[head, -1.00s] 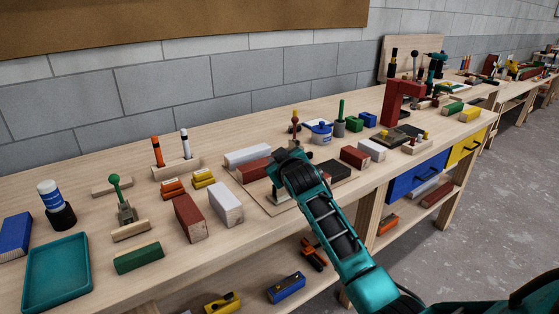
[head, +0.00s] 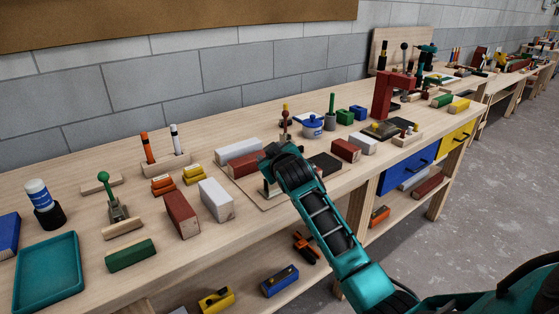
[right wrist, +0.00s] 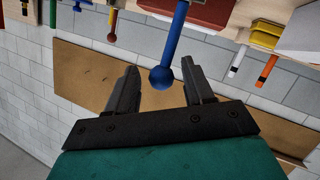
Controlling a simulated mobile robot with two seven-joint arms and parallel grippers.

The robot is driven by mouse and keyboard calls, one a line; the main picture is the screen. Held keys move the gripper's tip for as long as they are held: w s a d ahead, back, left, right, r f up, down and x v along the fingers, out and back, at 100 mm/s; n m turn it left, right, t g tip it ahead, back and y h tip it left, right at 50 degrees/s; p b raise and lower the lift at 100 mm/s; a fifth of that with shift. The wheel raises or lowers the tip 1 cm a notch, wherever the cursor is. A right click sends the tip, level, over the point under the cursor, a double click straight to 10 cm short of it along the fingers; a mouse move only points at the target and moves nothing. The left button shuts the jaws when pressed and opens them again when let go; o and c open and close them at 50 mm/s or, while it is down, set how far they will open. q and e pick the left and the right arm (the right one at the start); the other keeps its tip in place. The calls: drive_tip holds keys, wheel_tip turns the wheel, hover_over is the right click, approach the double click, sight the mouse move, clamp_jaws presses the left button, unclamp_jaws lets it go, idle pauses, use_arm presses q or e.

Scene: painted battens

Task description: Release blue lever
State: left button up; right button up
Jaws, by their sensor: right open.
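The blue lever (right wrist: 174,40) shows in the right wrist view as a blue rod with a round blue knob (right wrist: 162,77) at its end. My right gripper (right wrist: 160,70) is open, its two dark fingers on either side of the knob with a gap visible on each side. In the head view my right arm reaches over the bench's front edge to the middle of the bench and hides the blue lever there. My left gripper is in neither view.
A green-knobbed lever (head: 104,178), a teal tray (head: 48,270) and marker pens (head: 149,148) stand to the left. A red press (head: 384,98) stands to the right. A lower shelf holds tools.

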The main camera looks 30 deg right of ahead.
drive_tip(key=v, duration=1.2)
drive_tip(key=shift+p, duration=0.4)
